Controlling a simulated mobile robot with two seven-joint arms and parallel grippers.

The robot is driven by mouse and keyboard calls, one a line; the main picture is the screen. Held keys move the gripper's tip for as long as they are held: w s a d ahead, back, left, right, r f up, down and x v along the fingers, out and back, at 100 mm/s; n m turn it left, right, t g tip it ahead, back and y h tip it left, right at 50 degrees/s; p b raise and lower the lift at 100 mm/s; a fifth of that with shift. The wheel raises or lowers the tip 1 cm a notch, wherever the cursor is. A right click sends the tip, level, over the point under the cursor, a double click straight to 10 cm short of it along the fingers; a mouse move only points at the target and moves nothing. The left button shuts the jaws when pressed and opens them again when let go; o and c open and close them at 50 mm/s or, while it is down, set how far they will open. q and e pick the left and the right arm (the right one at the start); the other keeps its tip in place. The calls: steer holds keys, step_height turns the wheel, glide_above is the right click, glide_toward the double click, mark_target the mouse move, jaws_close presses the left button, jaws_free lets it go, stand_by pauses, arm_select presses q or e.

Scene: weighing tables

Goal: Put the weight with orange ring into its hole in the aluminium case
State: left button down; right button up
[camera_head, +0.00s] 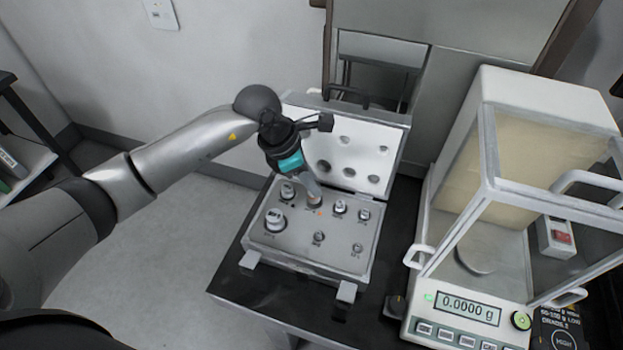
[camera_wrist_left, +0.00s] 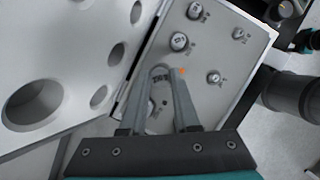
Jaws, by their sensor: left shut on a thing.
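The open aluminium case (camera_head: 290,247) stands on the dark table, its base holding several silver weights, such as a large one (camera_head: 274,219) at the left and a small one (camera_head: 357,249) at the right. My left gripper (camera_head: 314,199) points down into the back row of the base. It is shut on a small grey weight (camera_wrist_left: 160,72), mostly hidden between the fingertips. An orange mark (camera_wrist_left: 182,71) shows right beside the fingertips; I cannot tell whether it is the weight's ring or a mark on the case. Whether the weight is seated is hidden.
The case's lid (camera_head: 385,145) with round recesses stands open behind my gripper. Neighbouring weights (camera_head: 340,207) sit close to the fingertips.

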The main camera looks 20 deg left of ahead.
stand_by(0.4)
arm_select(q)
steer(key=shift+f+b, duration=1.25)
steer(key=shift+f, duration=0.2)
steer(key=c, duration=0.6)
jaws_free()
steer(key=shift+o, duration=0.2)
steer(key=shift+r, duration=0.1)
